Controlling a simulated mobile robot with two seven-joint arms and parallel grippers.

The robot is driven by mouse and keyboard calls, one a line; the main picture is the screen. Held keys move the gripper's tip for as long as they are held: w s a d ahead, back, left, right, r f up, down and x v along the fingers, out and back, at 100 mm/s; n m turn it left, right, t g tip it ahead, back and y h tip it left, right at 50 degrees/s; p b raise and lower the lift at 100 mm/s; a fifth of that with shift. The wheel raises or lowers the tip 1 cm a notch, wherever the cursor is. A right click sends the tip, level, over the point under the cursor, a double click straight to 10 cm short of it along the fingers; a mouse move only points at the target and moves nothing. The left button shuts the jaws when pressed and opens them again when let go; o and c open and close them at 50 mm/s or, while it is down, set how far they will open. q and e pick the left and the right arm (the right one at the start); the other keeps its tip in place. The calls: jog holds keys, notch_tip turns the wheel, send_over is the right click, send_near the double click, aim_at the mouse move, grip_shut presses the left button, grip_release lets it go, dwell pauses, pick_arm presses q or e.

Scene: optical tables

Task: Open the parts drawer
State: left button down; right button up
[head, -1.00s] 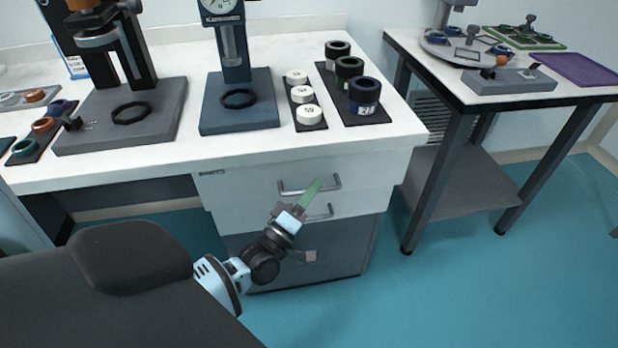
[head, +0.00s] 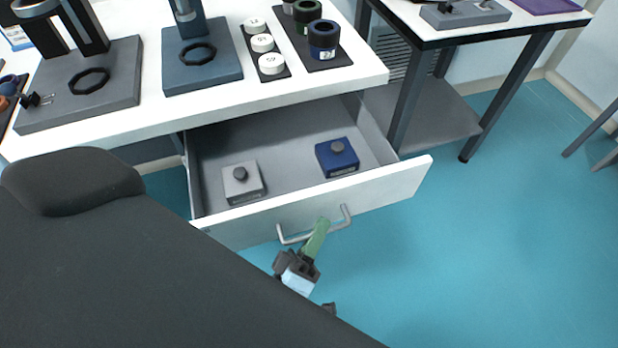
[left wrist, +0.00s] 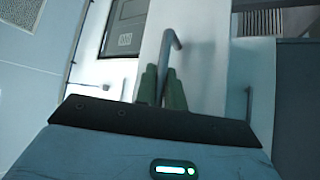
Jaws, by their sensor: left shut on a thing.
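The parts drawer (head: 409,188) stands pulled out from under the white bench in the head view. Inside it lie a grey block with a dark knob (head: 243,184) on the left and a blue block with a dark knob (head: 337,158) on the right. My left gripper (head: 320,226) is shut on the drawer's metal bar handle (head: 346,214), near its middle. In the left wrist view the green fingers (left wrist: 162,88) sit on both sides of the handle bar (left wrist: 171,45). My right gripper is not in view.
The bench top (head: 365,72) carries press stands, white pucks and dark rings on a mat. A second table (head: 425,35) with a lower shelf stands at the right. The teal floor (head: 480,250) right of the drawer is clear.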

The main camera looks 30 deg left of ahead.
pick_arm(q)
jog(key=shift+s+d, duration=0.7)
jog(key=shift+d, duration=0.15)
jog(key=c, duration=1.8)
grip_release()
jog(key=shift+o, duration=0.2)
jog(key=b+v, duration=0.1)
jog(key=v, duration=0.7)
